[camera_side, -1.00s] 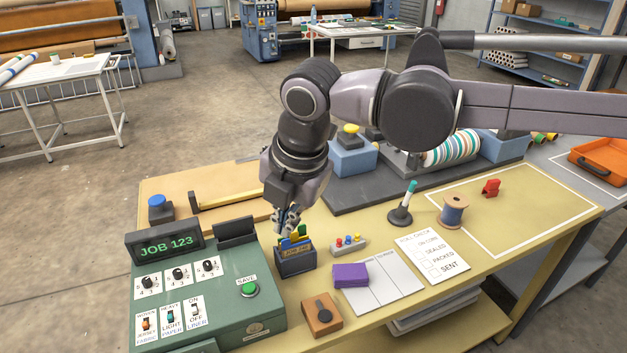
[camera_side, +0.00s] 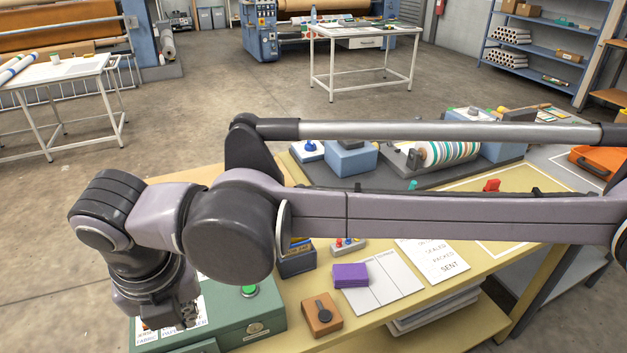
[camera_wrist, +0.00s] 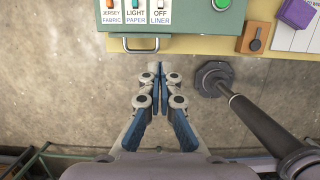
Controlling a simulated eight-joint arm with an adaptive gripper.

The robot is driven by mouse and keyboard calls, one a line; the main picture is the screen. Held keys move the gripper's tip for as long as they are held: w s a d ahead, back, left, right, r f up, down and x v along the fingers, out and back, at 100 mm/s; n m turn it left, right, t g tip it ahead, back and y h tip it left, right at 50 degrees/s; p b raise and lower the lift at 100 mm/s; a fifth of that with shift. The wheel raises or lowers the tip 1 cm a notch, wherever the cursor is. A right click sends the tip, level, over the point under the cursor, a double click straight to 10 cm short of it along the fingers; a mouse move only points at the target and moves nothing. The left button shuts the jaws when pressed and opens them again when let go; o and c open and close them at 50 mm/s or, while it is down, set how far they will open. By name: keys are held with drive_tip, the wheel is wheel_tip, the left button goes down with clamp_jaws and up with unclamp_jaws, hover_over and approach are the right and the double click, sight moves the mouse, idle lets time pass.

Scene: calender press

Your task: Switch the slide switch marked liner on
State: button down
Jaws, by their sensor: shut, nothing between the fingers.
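The green control box (camera_side: 255,318) stands at the table's front left, largely covered by my arm in the side view. In the wrist view, the liner switch (camera_wrist: 160,5) is the rightmost of three slide switches, cut off by the top edge. Its labels OFF and LINER show below it; its slider position cannot be told. My gripper (camera_wrist: 157,70) is shut and empty, its fingertips together, appearing below the liner label in the wrist view. In the side view my gripper (camera_side: 188,318) is over the box's left part and hides the liner switch.
The fabric switch (camera_wrist: 112,3) and paper switch (camera_wrist: 136,6) sit left of the liner switch. The green save button (camera_side: 249,291) is to the right. A brown block with a dark knob (camera_side: 322,309) stands nearby.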

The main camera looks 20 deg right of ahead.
sight(197, 320)
drive_tip(key=shift+f, duration=0.1)
drive_tip(key=x, duration=0.9)
drive_tip(key=w, duration=0.1)
drive_tip(key=w+f, duration=0.1)
drive_tip(key=w, duration=0.1)
drive_tip(key=shift+w+r, duration=0.1)
drive_tip(key=shift+w, duration=0.55)
drive_tip(key=shift+w, duration=0.95)
